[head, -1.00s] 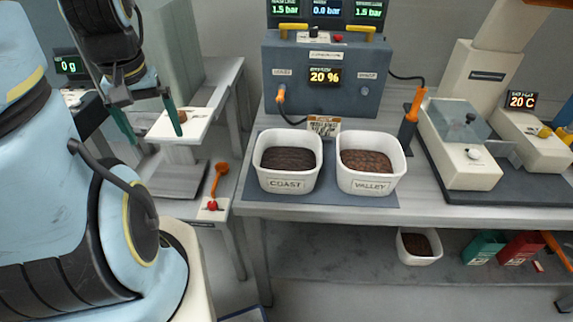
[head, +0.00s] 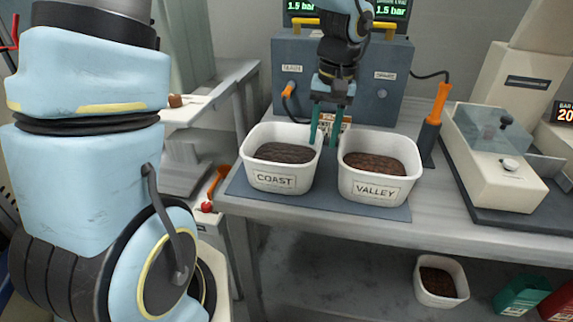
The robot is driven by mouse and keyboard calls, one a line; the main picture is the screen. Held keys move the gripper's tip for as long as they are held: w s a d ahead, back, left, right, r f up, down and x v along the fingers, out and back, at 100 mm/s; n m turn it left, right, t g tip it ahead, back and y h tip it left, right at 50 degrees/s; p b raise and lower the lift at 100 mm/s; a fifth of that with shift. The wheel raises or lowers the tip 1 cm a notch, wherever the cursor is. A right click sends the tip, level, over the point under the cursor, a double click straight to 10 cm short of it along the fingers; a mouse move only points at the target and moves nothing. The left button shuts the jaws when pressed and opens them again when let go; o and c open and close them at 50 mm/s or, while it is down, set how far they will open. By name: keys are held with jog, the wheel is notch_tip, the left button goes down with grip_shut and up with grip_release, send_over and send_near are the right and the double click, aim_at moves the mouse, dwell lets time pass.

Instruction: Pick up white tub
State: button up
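Two white tubs of dark brown contents stand side by side on a blue-grey mat on the bench. The left tub (head: 275,200) is labelled COAST and the right tub (head: 375,207) VALLEY. A smaller white tub (head: 440,294) with dark contents sits on the lower shelf. My gripper (head: 325,140) points down at the inner rims of the two upper tubs. Its green fingers are apart, with a gap between them. The left finger overlaps the COAST tub's right rim in the picture; I cannot tell whether it touches.
A grey control box (head: 385,85) stands behind the tubs, partly hidden by my arm. An orange-handled tool (head: 437,110) and a cream machine (head: 485,150) stand to the right. A side table with a white platform (head: 195,110) is at left. Green and red bins lie on the lower shelf.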

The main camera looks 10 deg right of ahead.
jog(key=shift+a+f+p, duration=0.15)
jog(key=shift+a+f, duration=0.05)
jog(key=shift+f, duration=0.95)
jog(key=shift+a+f+p, duration=0.15)
jog(key=shift+f, duration=1.05)
jog(key=shift+a+f+p, duration=0.15)
jog(key=shift+a+f, duration=0.05)
jog(key=shift+f, duration=0.95)
jog(key=shift+c, duration=0.2)
grip_shut()
jog(key=shift+w, duration=0.1)
